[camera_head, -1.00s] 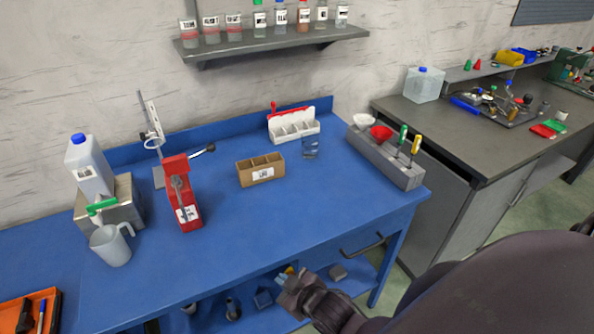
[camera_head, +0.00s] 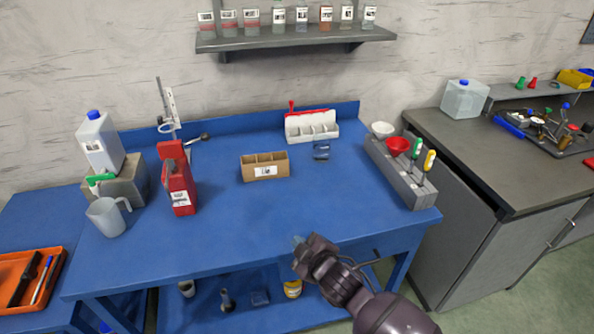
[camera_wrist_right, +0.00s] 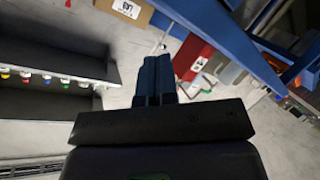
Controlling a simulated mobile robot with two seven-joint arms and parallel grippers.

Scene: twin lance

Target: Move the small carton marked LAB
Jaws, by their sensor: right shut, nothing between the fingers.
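The small brown carton (camera_head: 265,167) with a white label stands upright on the blue bench (camera_head: 230,225), near its middle. Its open top shows several compartments. In the right wrist view, the carton (camera_wrist_right: 135,10) is partly cut off at the top edge. My right gripper (camera_head: 298,242) is at the bench's front edge, in front of the carton and well apart from it. Its fingers (camera_wrist_right: 155,75) are together and empty in the right wrist view. My left gripper is not in view.
A red device (camera_head: 177,180), a grey jug (camera_head: 108,215) and a plastic canister (camera_head: 100,142) stand on the left. A white divided rack (camera_head: 312,127) and a glass (camera_head: 321,151) are behind the carton. A grey holder (camera_head: 408,181) with funnels is right. Bench space before the carton is clear.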

